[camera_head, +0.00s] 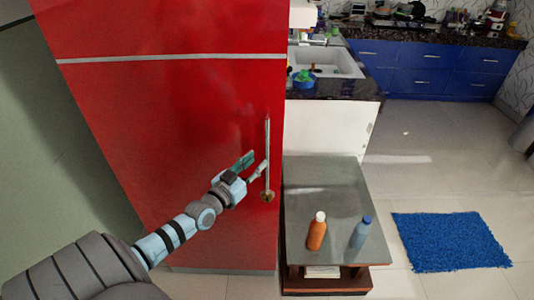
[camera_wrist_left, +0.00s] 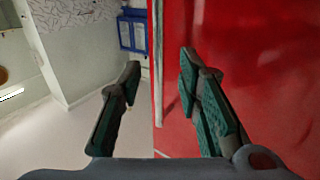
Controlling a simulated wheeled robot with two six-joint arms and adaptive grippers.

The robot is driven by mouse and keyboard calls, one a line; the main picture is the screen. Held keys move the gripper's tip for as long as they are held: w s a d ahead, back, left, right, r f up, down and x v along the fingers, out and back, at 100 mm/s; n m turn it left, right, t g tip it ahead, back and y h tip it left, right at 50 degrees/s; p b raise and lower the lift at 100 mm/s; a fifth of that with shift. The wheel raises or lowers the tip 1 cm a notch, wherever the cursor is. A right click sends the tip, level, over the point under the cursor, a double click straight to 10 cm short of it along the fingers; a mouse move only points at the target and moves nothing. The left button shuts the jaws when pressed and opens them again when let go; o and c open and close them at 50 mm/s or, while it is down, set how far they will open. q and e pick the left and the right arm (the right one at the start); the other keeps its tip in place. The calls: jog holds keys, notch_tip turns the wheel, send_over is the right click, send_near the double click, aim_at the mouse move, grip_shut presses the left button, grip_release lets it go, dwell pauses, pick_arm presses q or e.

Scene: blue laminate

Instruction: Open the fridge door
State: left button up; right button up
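The fridge (camera_head: 170,110) is a tall red cabinet with a pale horizontal strip across its front. Its door looks shut. A thin vertical metal handle (camera_head: 267,140) is near the door's right edge. My left gripper (camera_head: 254,165) is open at the lower part of the handle, its fingers reaching toward it. In the left wrist view, the open fingers (camera_wrist_left: 161,72) stand on either side of the handle bar (camera_wrist_left: 158,60), with the red door (camera_wrist_left: 240,60) behind the right finger. I cannot tell whether either finger touches the handle. My right gripper is not in view.
A low grey table (camera_head: 325,195) stands just right of the fridge, bearing an orange bottle (camera_head: 317,232) and a blue-capped bottle (camera_head: 361,233). A sink counter (camera_head: 335,88) is behind it. A blue rug (camera_head: 450,241) lies on the open floor at right.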

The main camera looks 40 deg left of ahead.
pick_arm(q)
jog(key=w+b, duration=0.3)
jog(key=w, duration=0.3)
jog(key=shift+w+a+f, duration=0.15)
jog(key=shift+w+f, duration=0.15)
jog(key=shift+w, duration=0.1)
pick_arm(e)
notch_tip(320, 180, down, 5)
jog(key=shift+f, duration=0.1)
pick_arm(q)
jog(key=shift+c, duration=0.5)
grip_shut()
